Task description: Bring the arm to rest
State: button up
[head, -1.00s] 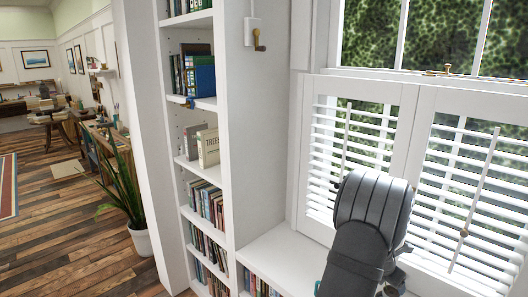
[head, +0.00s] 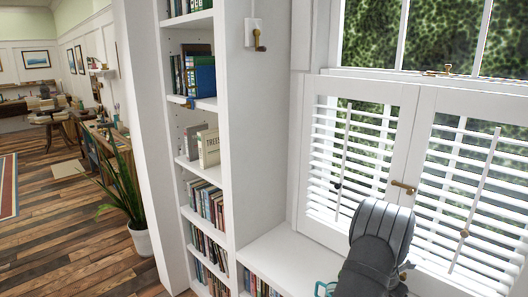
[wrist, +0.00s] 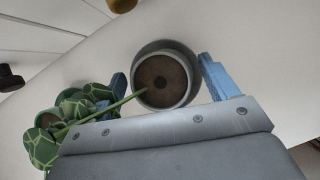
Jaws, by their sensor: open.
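My arm (head: 376,250) stands at the lower right in the head view, in front of the white shutters, bent downward. My gripper (wrist: 168,72) shows in the wrist view as two blue fingers spread apart. A round grey pot with brown soil (wrist: 162,82) appears between the fingers, with clear gaps beside it. Its distance below the fingertips is hard to tell. A patterned green leafy plant (wrist: 72,118) is beside the left finger, partly covered by my gripper body.
The white window seat (head: 275,252) lies under my arm. The shutters (head: 350,165) with a brass latch (head: 403,187) are close behind. A tall bookcase (head: 205,150) stands to the left. A teal piece (head: 325,289) shows at the lower edge, unclear. Open floor lies far left.

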jog(key=v, duration=1.8)
jog(key=x, duration=1.7)
jog(key=shift+d+f, duration=0.1)
jog(key=shift+f, duration=0.25)
notch_tip(320, 180, up, 3)
jog(key=shift+w+d+f, duration=0.1)
jog(key=s+d+r+m+g, duration=0.1)
jog(key=s+d+r+m, duration=0.3)
jog(key=s+r, duration=0.3)
jog(key=s, duration=0.4)
jog(key=shift+r+g+h, duration=0.3)
jog(key=shift+g, duration=0.1)
